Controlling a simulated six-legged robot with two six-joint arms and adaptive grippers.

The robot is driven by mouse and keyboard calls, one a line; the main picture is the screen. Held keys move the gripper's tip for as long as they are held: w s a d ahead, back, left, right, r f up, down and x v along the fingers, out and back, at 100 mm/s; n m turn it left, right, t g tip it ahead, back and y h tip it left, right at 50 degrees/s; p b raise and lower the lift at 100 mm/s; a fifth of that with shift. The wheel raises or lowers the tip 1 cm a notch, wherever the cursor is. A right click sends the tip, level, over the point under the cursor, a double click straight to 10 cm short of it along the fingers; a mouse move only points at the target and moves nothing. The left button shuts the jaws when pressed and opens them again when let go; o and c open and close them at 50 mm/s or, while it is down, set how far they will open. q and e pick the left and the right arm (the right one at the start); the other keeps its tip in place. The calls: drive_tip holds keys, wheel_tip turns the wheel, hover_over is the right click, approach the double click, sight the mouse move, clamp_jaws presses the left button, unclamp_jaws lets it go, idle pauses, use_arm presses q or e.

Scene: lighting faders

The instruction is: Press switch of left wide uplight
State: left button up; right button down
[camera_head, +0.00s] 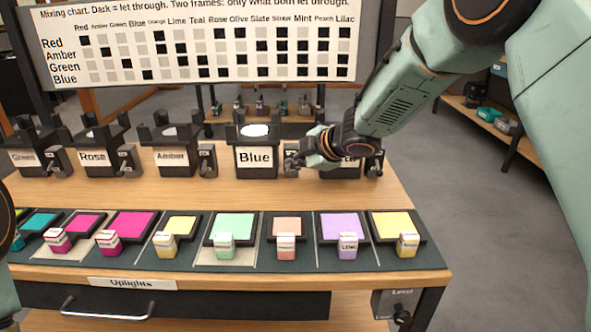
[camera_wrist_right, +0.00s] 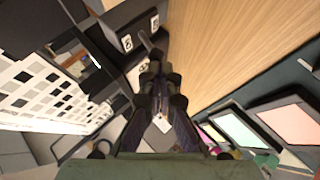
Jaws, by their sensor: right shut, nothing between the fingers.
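In the head view a row of black uplights stands along the back of the wooden table, with name cards such as Green (camera_head: 24,157), Rose (camera_head: 93,157), Amber (camera_head: 171,159) and Blue (camera_head: 256,157). Small dark switch boxes stand beside them, one right of Amber (camera_head: 207,160). I cannot tell which uplight is the left wide one. My right gripper (camera_head: 297,161) is shut and empty, just right of the Blue uplight, and partly hides a switch box and another uplight's card. Its closed fingers also show in the right wrist view (camera_wrist_right: 154,82), pointing at dark boxes. My left gripper is out of view.
Coloured filter frames (camera_head: 235,227) with tagged handles lie on a dark mat along the table front. A mixing chart (camera_head: 200,45) hangs behind the uplights. A level box (camera_head: 398,305) sits at the front right. Bare wood (camera_head: 150,193) lies between mat and uplights.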

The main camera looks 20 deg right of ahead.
drive_tip(key=shift+s+f+b, duration=0.2)
drive_tip(key=shift+f+b, duration=0.05)
drive_tip(key=shift+b, duration=0.2)
drive_tip(key=shift+f, duration=0.2)
drive_tip(key=shift+f+b, duration=0.35)
drive_tip(key=shift+b, duration=0.1)
drive_tip(key=shift+s+a+f+p, duration=0.1)
drive_tip(key=shift+f+p, duration=0.45)
drive_tip(key=shift+f, duration=0.8)
drive_tip(key=shift+f, duration=0.1)
idle(0.4)
drive_tip(key=shift+r+p, duration=0.85)
drive_tip(key=shift+p, duration=0.15)
